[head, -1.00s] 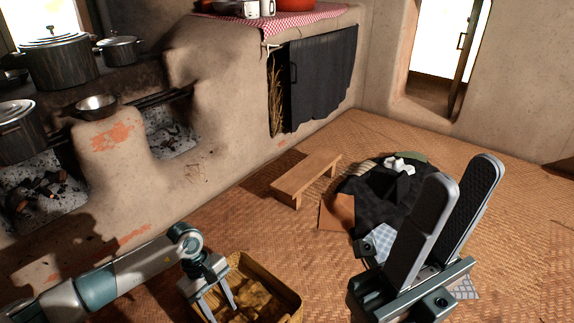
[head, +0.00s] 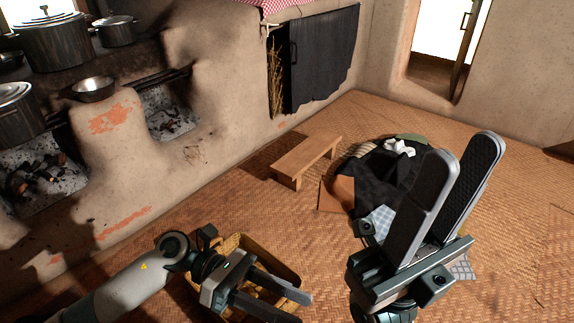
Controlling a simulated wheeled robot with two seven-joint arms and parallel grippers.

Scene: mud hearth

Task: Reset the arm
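My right gripper (head: 463,150) is raised in front of the camera at the right of the head view. Its two long dark pads point up with a gap between them, and it holds nothing. My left gripper (head: 301,308) is low in the middle, over the near side of a yellow-brown basket (head: 289,269). Its two fingers point right and are apart, with nothing seen between them. The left arm and gripper hide much of the basket, so its contents barely show.
A low wooden bench (head: 306,158) stands on the woven mat floor (head: 240,200). A heap of dark cloth (head: 377,168) with a white piece lies beyond my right gripper. The mud hearth (head: 110,170) with pots is at the left. The floor at far right is clear.

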